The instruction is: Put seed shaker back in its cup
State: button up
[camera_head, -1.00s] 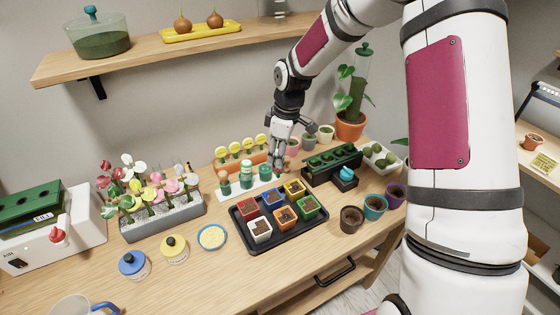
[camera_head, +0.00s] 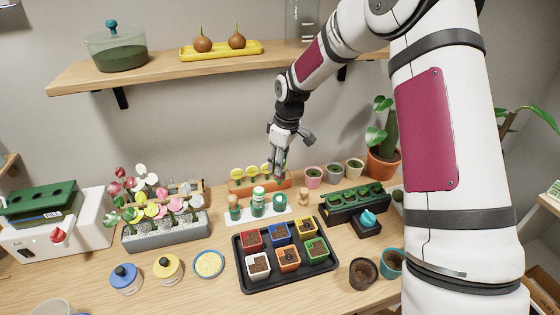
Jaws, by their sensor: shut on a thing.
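My gripper (camera_head: 279,172) hangs over the right end of the orange rack, behind and above the white tray (camera_head: 243,222). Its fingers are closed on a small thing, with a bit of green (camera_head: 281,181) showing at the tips. The held thing is mostly hidden and too small to identify surely as the seed shaker. The white tray holds green cup-like pieces: a left one (camera_head: 235,208) with a wooden-coloured top, a taller middle one (camera_head: 258,201) with a pale top, and a right one (camera_head: 281,204). My gripper is apart from them.
A small wooden piece (camera_head: 303,198) stands right of the tray. The orange rack (camera_head: 240,188) with yellow round tags is behind. The black tray (camera_head: 247,283) of coloured pots lies in front. Small pots (camera_head: 334,171) stand at the back right; the shelf (camera_head: 155,76) is above.

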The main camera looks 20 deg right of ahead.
aim_at(280, 184)
jog(key=shift+f+b, duration=0.35)
jog(key=shift+f, duration=2)
jog(key=shift+f+b, duration=0.55)
jog(key=shift+f, duration=1.75)
jog(key=o, duration=1.2)
jog(key=shift+o, duration=0.2)
jog(key=o, duration=0.3)
jog(key=shift+o, duration=0.2)
jog(key=shift+r+p, duration=0.7)
jog(key=shift+r, duration=2.8)
